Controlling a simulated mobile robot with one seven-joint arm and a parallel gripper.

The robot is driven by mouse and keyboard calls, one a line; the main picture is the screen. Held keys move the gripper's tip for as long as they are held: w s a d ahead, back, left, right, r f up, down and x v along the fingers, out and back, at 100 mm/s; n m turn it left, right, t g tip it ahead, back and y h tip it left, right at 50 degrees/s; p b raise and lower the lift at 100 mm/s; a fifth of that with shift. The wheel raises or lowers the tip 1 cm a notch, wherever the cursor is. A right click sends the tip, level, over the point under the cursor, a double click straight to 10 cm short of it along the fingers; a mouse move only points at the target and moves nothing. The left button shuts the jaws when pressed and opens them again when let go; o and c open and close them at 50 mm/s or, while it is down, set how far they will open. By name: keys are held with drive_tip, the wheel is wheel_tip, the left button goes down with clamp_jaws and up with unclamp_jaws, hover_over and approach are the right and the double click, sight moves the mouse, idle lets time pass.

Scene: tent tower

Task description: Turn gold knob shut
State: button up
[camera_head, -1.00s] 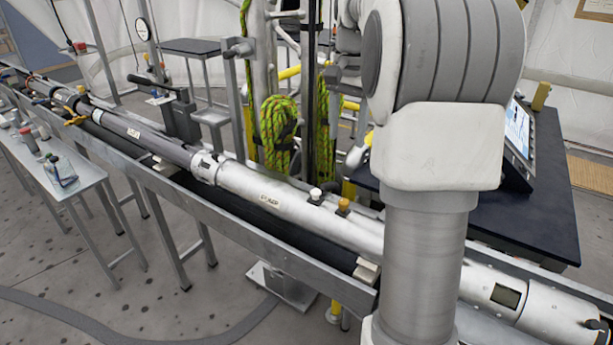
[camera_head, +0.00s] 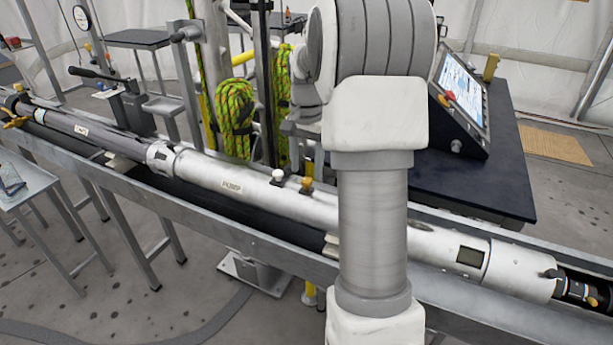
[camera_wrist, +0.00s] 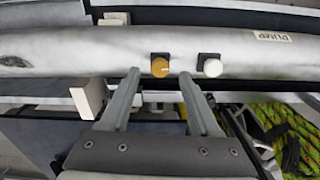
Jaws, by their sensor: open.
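The gold knob (camera_head: 307,184) stands on a black base on top of the long silver tube (camera_head: 237,187), beside a white knob (camera_head: 278,176). In the wrist view the gold knob (camera_wrist: 160,67) shows a pale line across its face and the white knob (camera_wrist: 211,67) is to its right. My gripper (camera_wrist: 158,74) is open and empty in the wrist view. Its two fingertips appear on either side of the gold knob in the picture; I cannot tell how far short of it they are. In the head view my gripper is out of sight.
The tube lies in a long metal trough (camera_head: 215,240). Behind it are green rope coils (camera_head: 235,106) and a dark table (camera_head: 480,170) with a tilted screen (camera_head: 461,88). A small side table (camera_head: 22,178) stands at the left front. Floor is open in front.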

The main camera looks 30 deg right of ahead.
sight(307, 184)
drive_tip(key=shift+f, duration=1.35)
clamp_jaws()
